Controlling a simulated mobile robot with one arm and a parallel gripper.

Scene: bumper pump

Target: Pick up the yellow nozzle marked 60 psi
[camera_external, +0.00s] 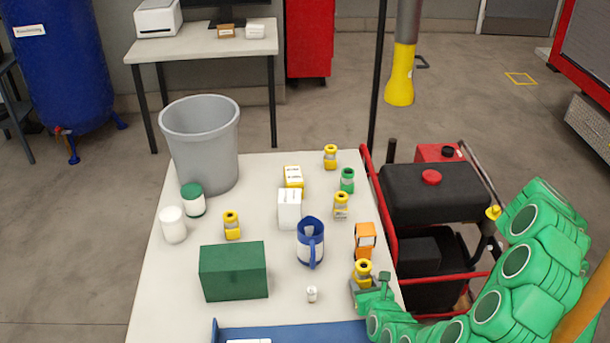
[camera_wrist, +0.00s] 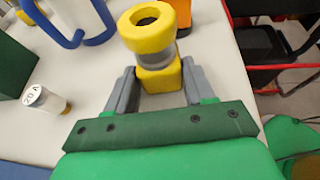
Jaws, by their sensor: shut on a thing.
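My gripper (camera_external: 364,289) is at the right front part of the table. In the wrist view, its grey fingers (camera_wrist: 158,84) are shut on the lower block of a yellow nozzle (camera_wrist: 157,72). The nozzle stands upright, with a yellow ring on top and a grey band in the middle. It also shows in the external view (camera_external: 363,268). No psi marking is readable on it, and I cannot tell whether it touches the table. Other yellow nozzles stand at the back (camera_external: 330,157), right of centre (camera_external: 341,206) and left (camera_external: 232,225).
Near the gripper are an orange object (camera_external: 365,240), a blue-handled mug (camera_external: 309,245) and a small white-labelled cylinder (camera_external: 312,294). A red-framed machine (camera_external: 432,195) borders the table's right side.

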